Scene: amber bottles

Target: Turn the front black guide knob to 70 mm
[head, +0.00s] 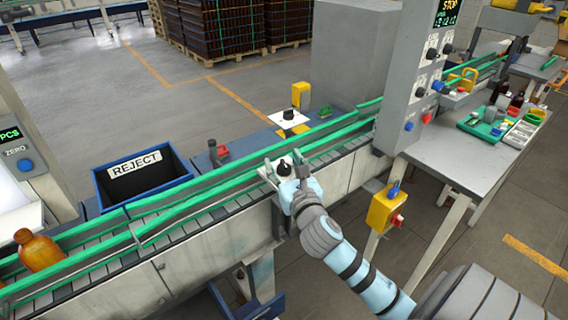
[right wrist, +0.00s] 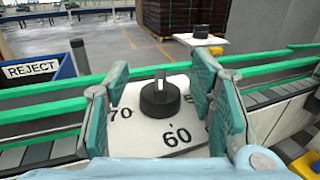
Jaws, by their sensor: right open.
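The front black guide knob (right wrist: 160,102) stands on a white dial plate (right wrist: 140,140) printed with 70 on the left, 60 at the near side and a partly hidden number on the right. A pale bar runs across the knob's top; I cannot tell exactly which mark it points to. In the head view the knob (head: 284,169) sits at the conveyor's near rail. My right gripper (head: 286,178) is open, with its teal fingers (right wrist: 160,88) on the left and right of the knob, apparently clear of it. My left gripper is out of view.
A second black knob (head: 289,114) stands on a white plate beyond the conveyor. Green guide rails (head: 190,198) run beside the knob. A blue REJECT bin (head: 140,175) and an amber bottle (head: 38,250) are at left. A yellow switch box (head: 383,212) hangs right of my arm.

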